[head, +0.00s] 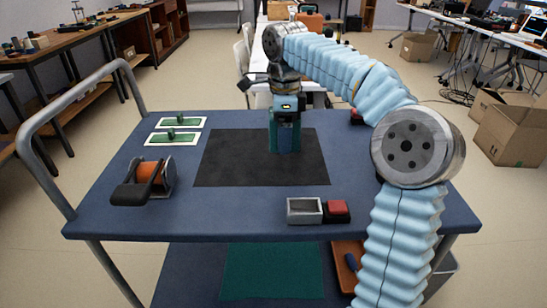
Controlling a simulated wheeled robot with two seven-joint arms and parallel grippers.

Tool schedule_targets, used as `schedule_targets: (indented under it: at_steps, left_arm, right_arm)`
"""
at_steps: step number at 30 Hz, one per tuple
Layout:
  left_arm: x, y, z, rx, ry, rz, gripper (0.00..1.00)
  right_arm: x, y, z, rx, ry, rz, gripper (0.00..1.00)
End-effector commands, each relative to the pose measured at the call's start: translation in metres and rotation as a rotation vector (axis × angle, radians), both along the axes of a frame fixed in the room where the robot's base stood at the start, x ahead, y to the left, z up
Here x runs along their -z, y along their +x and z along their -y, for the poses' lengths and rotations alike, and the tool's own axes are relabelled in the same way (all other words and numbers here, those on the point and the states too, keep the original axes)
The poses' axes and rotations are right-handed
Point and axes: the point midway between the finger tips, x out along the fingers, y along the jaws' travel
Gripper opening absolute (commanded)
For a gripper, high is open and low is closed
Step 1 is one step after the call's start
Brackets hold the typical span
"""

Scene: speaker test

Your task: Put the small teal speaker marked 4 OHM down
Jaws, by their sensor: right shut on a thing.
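The small teal speaker (285,139) is upright over the back right part of the black mat (230,165) on the cart's blue top. Its marking is too small to read. I cannot tell whether its base touches the mat. My right gripper (287,117) points down and is shut on the speaker's top, hiding that part. My right arm rises from the lower right and arches over to it. My left gripper is not in view.
On the cart top (225,215) are two green boards in white frames (188,123), an orange spool on a dark holder (152,178), a grey open box (304,217) and a red box (337,210). A metal handle (42,125) rises at left. The mat's left and front are clear.

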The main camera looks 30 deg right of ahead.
Motion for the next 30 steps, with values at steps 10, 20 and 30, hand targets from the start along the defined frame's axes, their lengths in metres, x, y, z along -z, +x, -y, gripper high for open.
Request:
schedule_targets:
  at_steps: [10, 20, 30]
  left_arm:
    - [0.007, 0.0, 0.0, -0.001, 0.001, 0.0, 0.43]
    - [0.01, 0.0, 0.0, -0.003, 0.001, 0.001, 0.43]
    - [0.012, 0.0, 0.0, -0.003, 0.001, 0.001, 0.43]
  right_arm:
    - [0.033, 0.005, -0.024, 0.0, 0.0, 0.0, 0.24]
    - [0.057, 0.005, -0.023, 0.002, 0.0, 0.004, 0.24]
    - [0.061, 0.005, -0.023, 0.001, 0.0, 0.001, 0.93]
